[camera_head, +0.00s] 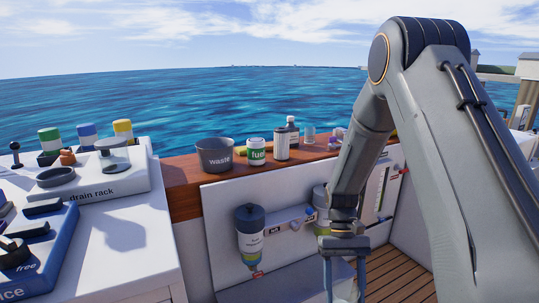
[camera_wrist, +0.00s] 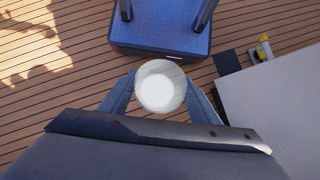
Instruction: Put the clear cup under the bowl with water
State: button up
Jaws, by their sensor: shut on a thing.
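My gripper (camera_head: 345,275) hangs low at the front of the white panel in the head view. In the wrist view it is shut on the clear cup (camera_wrist: 160,87), a round, whitish, see-through cup seen from above with a finger on each side. The cup is held above the deck, partly cut off at the head view's bottom edge. On the panel, a left filter (camera_head: 250,232) has a dark top and a clear bowl with yellowish and bluish layers. A second filter (camera_head: 321,208) is partly hidden by my arm. I cannot tell its bowl's content.
A grey waste tub (camera_head: 214,156), a fuel can (camera_head: 256,152) and several bottles stand on the wooden ledge. A drain rack (camera_head: 95,181) is at left. A shelf (camera_head: 275,287) lies below the filters. The wooden deck (camera_head: 400,270) has free room.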

notch_tip(320, 180, up, 8)
jog(key=s+p, duration=0.2)
jog(key=p, duration=1.1)
jog(key=shift+f+p, duration=0.15)
jog(key=shift+p, duration=0.25)
